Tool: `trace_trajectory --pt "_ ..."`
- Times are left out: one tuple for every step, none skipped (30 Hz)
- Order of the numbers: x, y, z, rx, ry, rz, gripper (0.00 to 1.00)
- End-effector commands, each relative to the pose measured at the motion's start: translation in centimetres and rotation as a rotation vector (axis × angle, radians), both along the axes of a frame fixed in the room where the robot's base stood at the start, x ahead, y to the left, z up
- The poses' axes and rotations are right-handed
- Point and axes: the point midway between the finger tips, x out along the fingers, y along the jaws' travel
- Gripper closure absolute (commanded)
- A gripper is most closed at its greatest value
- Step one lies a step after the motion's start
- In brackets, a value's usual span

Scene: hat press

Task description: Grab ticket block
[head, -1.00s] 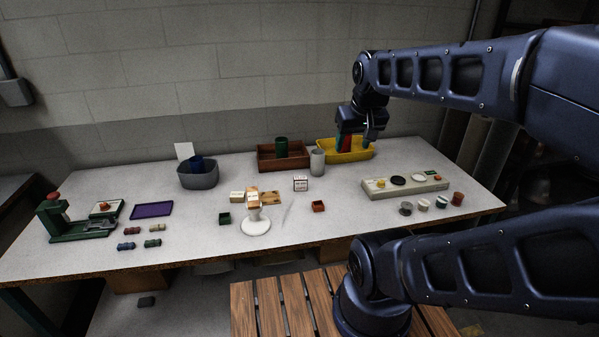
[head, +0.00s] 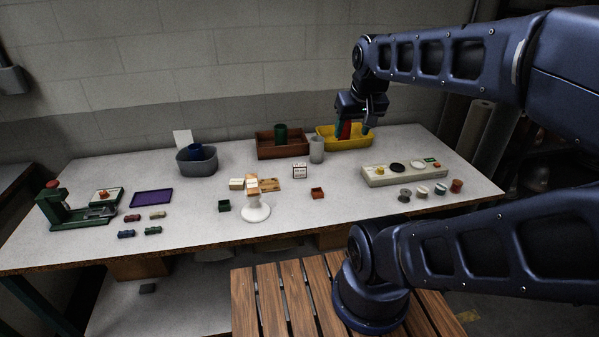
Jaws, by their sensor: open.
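A small white block with dark print (head: 300,171), which looks like the ticket block, stands on the table right of centre, in front of the brown tray. The print is too small to read. My gripper (head: 352,130) is at the back of the table, over the yellow bin, well up and right of the white block. Its fingers are apart. A red thing (head: 345,130) shows between or behind the fingers; I cannot tell whether it touches them.
The yellow bin (head: 357,143), brown tray (head: 268,154) and grey cup (head: 317,150) stand behind the white block. A small red box (head: 317,193) lies in front. A pale panel (head: 374,180) lies to the right.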

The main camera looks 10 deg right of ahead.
Motion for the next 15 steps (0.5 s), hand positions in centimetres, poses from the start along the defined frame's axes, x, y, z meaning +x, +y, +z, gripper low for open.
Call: trace_trajectory --pt "0.0 0.0 0.0 0.000 0.000 0.000 0.42" --pt "0.0 0.0 0.0 0.000 0.000 0.000 0.45" --pt "0.0 0.0 0.0 0.000 0.000 0.000 0.45" --pt "0.0 0.0 0.0 0.000 0.000 0.000 0.45" --pt "0.0 0.0 0.0 0.000 0.000 0.000 0.45" --pt "0.0 0.0 0.0 0.000 0.000 0.000 0.45" --pt "0.0 0.0 0.0 0.000 0.000 0.000 0.45" --pt "0.0 0.0 0.0 0.000 0.000 0.000 0.45" --pt "0.0 0.0 0.0 0.001 0.000 -0.002 0.45" --pt "0.1 0.0 0.0 0.002 0.002 -0.005 0.45" --pt "0.3 0.0 0.0 0.004 0.004 -0.010 0.45" --pt "0.5 0.0 0.0 0.009 0.009 -0.020 0.45" --pt "0.8 0.0 0.0 0.014 0.014 -0.032 0.45" --pt "1.2 0.0 0.0 0.019 0.020 -0.046 0.45" --pt "1.7 0.0 0.0 0.028 0.030 -0.071 0.45"
